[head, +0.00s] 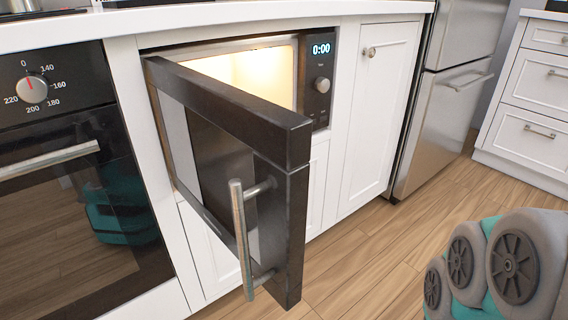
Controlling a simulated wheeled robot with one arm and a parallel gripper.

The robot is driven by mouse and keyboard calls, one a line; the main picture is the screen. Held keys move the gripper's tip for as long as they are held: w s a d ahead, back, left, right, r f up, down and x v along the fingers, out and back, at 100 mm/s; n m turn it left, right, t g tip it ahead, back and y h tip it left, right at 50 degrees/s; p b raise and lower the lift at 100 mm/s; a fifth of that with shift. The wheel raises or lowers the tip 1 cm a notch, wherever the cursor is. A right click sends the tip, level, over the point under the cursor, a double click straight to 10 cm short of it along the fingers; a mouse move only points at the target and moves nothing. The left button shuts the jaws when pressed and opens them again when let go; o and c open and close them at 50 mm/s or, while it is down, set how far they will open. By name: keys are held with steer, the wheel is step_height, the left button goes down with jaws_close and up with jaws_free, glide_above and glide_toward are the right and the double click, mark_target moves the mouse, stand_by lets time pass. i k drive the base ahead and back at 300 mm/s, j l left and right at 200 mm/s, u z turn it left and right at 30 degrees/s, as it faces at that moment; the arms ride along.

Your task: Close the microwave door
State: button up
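The microwave (320,78) is built into the white cabinets under the counter, and its display reads 0:00. Its dark door (225,135) stands wide open, hinged at the left and swung out toward me. The lit cavity (262,72) shows behind the door's top edge, and its lower part is hidden by the door. A silver bar handle (241,235) is on the door's outer face near the free edge. My gripper is not in view. Grey and teal parts of my arm show at the lower right, apart from the door.
A black oven (65,200) with a silver handle is at the left. A white cabinet door (378,110) and a steel fridge (450,105) stand to the right of the microwave. White drawers (530,100) are at the far right. The wooden floor (365,255) between the door and my arm is clear.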

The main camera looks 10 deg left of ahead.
mark_target(211, 128)
steer(key=u, duration=1.4)
steer(key=k+u, duration=0.25)
steer(key=k, duration=0.25)
